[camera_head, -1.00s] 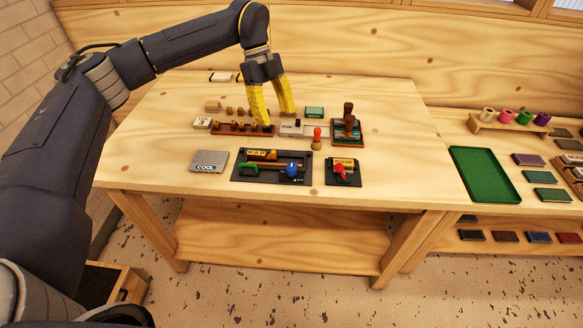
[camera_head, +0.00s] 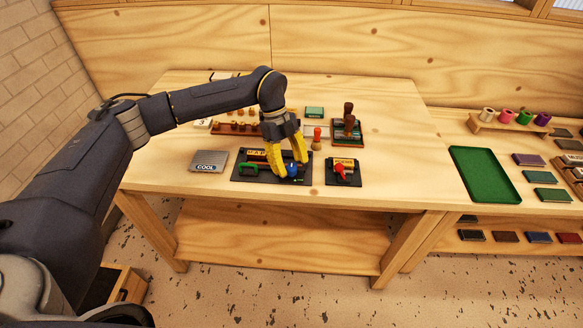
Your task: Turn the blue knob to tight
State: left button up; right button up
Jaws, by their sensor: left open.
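The blue knob (camera_head: 292,170) sits on the right part of a black panel (camera_head: 262,180) near the table's front edge. My left gripper (camera_head: 288,172) is open, pointing down, with its yellow fingers at the knob, one on its left and one at its upper right. I cannot tell whether the fingers touch it. The knob's top still shows between them; its pointer and any tight mark are too small to read. A green handle (camera_head: 249,169) lies on the panel's left part. My right gripper is not in view.
A second black panel with a red knob (camera_head: 341,169) stands close on the right. A grey COOL plate (camera_head: 209,161) lies on the left. A red-topped stamp (camera_head: 317,137) and a brown stamp holder (camera_head: 348,128) stand behind. The front table strip is clear.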

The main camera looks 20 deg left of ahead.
pick_arm(q)
jog(key=shift+x, duration=0.75)
jog(key=shift+o, duration=0.3)
grip_shut()
